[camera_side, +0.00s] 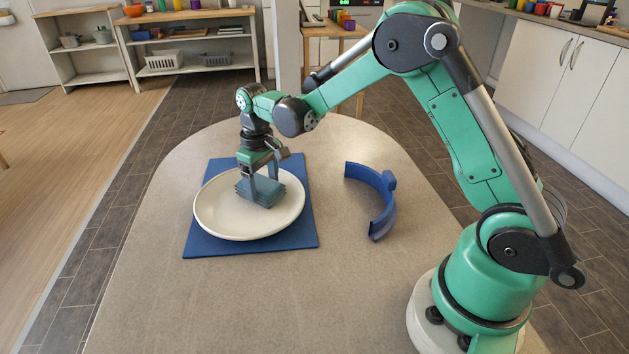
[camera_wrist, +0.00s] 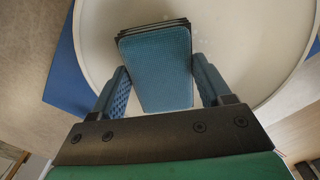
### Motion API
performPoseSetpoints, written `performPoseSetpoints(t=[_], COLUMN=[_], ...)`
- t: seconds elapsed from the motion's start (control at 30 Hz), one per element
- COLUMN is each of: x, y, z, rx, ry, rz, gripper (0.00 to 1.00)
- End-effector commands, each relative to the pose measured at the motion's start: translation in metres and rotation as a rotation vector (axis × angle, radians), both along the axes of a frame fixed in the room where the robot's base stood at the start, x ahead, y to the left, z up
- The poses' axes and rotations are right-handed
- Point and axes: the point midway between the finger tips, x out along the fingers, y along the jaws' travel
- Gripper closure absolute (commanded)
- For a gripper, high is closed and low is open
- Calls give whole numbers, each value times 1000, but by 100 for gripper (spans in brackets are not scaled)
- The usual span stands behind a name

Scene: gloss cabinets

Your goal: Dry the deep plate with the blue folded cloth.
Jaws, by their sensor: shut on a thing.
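The deep plate (camera_side: 225,221) is white and lies on a blue mat (camera_side: 210,246) on the table. It also shows in the wrist view (camera_wrist: 258,40). The blue folded cloth (camera_side: 271,190) is between the fingers of my gripper (camera_side: 262,178), over the inside of the plate. In the wrist view the cloth (camera_wrist: 155,62) is a layered stack with a textured blue top, between the two fingers (camera_wrist: 160,92). My gripper is shut on it. It cannot be told whether the cloth touches the plate. A few tiny pale specks show on the plate in the wrist view.
A curved blue holder (camera_side: 383,205) stands on the table to the right of the mat. The front of the grey table (camera_side: 230,310) is clear. Shelves with baskets (camera_side: 165,60) stand at the back, and white cabinets (camera_side: 570,80) are at the right.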

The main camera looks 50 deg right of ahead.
Motion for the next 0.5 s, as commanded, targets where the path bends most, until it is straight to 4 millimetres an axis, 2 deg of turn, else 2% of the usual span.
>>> performPoseSetpoints(t=[0.13, 0.17, 0.23, 0.5], x=[0, 0, 0, -1], y=[-13, -15, -15, 11], z=[-1, -1, -1, 0], rx=[-6, -7, -7, -5], ry=[0, 0, 0, 0], rz=[-4, -5, -4, 2], gripper=[70, 77, 78, 78])
